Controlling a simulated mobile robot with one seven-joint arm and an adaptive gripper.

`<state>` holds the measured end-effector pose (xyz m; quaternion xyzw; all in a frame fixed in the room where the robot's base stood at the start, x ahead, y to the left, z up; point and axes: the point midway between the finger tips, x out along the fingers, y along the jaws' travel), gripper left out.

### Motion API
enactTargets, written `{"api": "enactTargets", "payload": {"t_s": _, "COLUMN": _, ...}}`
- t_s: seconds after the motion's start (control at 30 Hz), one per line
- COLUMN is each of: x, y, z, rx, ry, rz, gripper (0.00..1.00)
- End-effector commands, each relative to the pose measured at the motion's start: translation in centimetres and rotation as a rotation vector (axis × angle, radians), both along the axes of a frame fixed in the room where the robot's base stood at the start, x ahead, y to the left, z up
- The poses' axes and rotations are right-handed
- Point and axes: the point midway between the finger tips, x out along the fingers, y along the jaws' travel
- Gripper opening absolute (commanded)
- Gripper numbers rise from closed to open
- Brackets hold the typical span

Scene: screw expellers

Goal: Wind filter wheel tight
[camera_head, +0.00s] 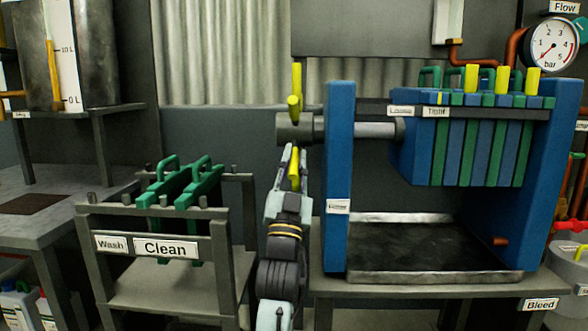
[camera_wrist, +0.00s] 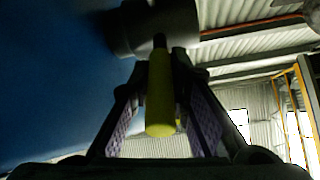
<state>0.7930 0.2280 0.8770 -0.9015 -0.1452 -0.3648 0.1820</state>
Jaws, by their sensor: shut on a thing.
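The filter wheel is a grey hub (camera_head: 288,128) on the left side of the blue press frame (camera_head: 338,180), with yellow handles. One yellow handle (camera_head: 297,80) points up, one faces the camera, and a lower one (camera_head: 294,183) hangs down. My gripper (camera_head: 292,158) is below the hub, shut on the lower yellow handle. In the wrist view that handle (camera_wrist: 160,100) lies between both fingers, with the hub (camera_wrist: 160,28) above. A grey screw shaft (camera_head: 362,130) runs from the frame to the blue end plate (camera_head: 405,150), which touches the plate pack (camera_head: 480,145).
"Loose" and "Tight" labels (camera_head: 436,111) sit on the top rail. A dark drip tray (camera_head: 430,245) lies under the plates. A rack marked "Clean" (camera_head: 165,248) with green plates stands left of my arm. A pressure gauge (camera_head: 553,43) is at upper right.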

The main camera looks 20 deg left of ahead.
Motion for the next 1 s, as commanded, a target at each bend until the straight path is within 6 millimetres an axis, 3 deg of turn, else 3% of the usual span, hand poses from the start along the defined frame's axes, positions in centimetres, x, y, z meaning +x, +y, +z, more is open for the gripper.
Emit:
{"api": "enactTargets", "payload": {"t_s": 0.33, "x": 0.05, "y": 0.02, "z": -0.11, "rx": 0.0, "ry": -0.001, "rz": 0.0, "gripper": 0.0}}
{"api": "enactTargets", "payload": {"t_s": 0.37, "x": 0.05, "y": 0.02, "z": -0.11, "rx": 0.0, "ry": 0.0, "rz": 0.0, "gripper": 0.17}}
{"api": "enactTargets", "payload": {"t_s": 0.63, "x": 0.06, "y": 0.01, "z": -0.07, "rx": 0.0, "ry": 0.0, "rz": 0.0, "gripper": 0.35}}
{"api": "enactTargets", "payload": {"t_s": 1.0, "x": 0.03, "y": -0.04, "z": 0.34, "rx": 0.001, "ry": -0.002, "rz": 0.0, "gripper": 0.37}}
